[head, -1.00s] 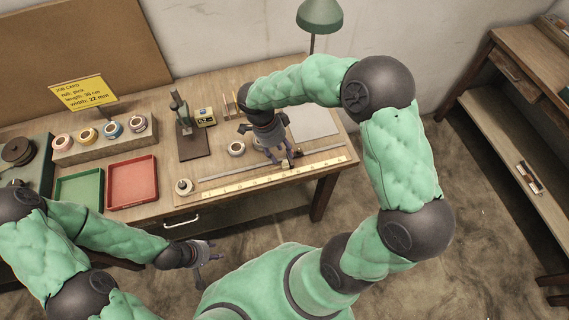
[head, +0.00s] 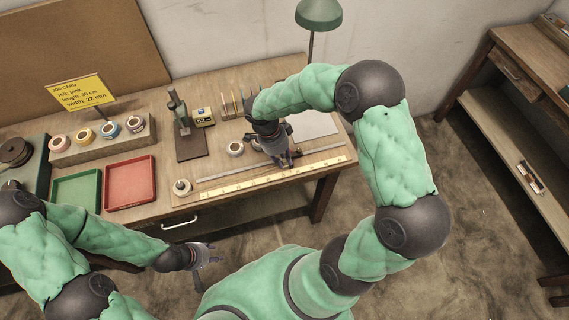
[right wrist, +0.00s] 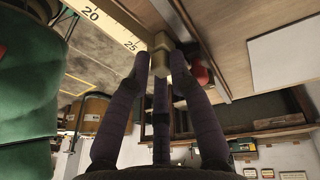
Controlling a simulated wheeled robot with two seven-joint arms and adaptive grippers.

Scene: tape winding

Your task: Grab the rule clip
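The rule clip, a small tan block (right wrist: 161,43), shows in the right wrist view at the rule's edge, just past the 25 mark. My right gripper (right wrist: 161,62) has its dark fingers drawn in on both sides of the block, with no clear gap left. In the head view my right gripper (head: 287,163) is low over the right part of the rule and hides the clip. The pale yellow rule (head: 240,182) lies along the table's front. My left gripper (head: 210,256) is empty in front of the table, its fingers spread.
A grey metal strip (head: 235,170) lies behind the rule. Red (head: 130,183) and green (head: 77,190) trays stand further left. A red part (right wrist: 200,74) is beside the fingers.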

